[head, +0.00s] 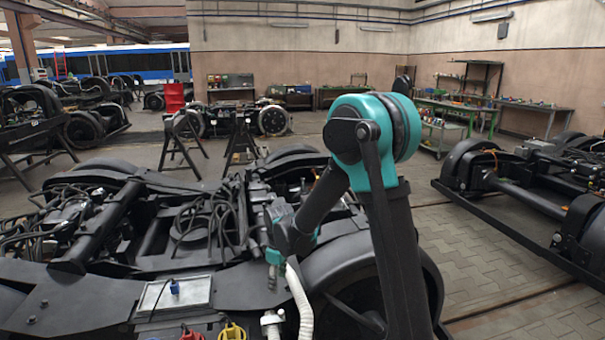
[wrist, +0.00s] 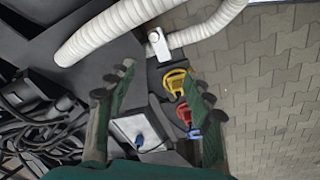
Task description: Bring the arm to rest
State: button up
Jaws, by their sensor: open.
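My arm shows in the head view, with a dark upper link and a teal elbow joint (head: 362,140) raised high in front of the bogie. From the elbow the forearm slopes down to the left. My gripper (wrist: 160,78) is open in the wrist view, its two green-and-grey fingers apart with nothing held between them. It points down over a bogie frame with a light metal tray (wrist: 156,156) below. A small blue object (wrist: 139,140) lies on the tray. In the head view the forearm end is low over the bogie, and the fingers are hard to make out.
A white corrugated hose (head: 299,302) runs close beside the forearm; it also shows in the wrist view (wrist: 115,32). Yellow (wrist: 175,82) and red (wrist: 184,113) clamp-like items sit by the tray. A black bogie (head: 100,225) fills the left.

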jog(key=s+d+r+m+t, duration=0.1)
jog(key=s+d+r+m, duration=0.2)
jog(key=d, duration=0.5)
jog(key=s+d+r+m, duration=0.3)
jog(key=s+d, duration=0.1)
jog(key=d, duration=0.4)
jog(key=s+d+f+m+t, duration=0.1)
jog(key=s+d+m+t, duration=0.1)
jog(key=s+d+m, duration=0.6)
jog(key=s+d, duration=0.3)
jog(key=s, duration=0.2)
jog(key=shift+d+f+h, duration=0.25)
jog(key=shift+f+h, duration=0.15)
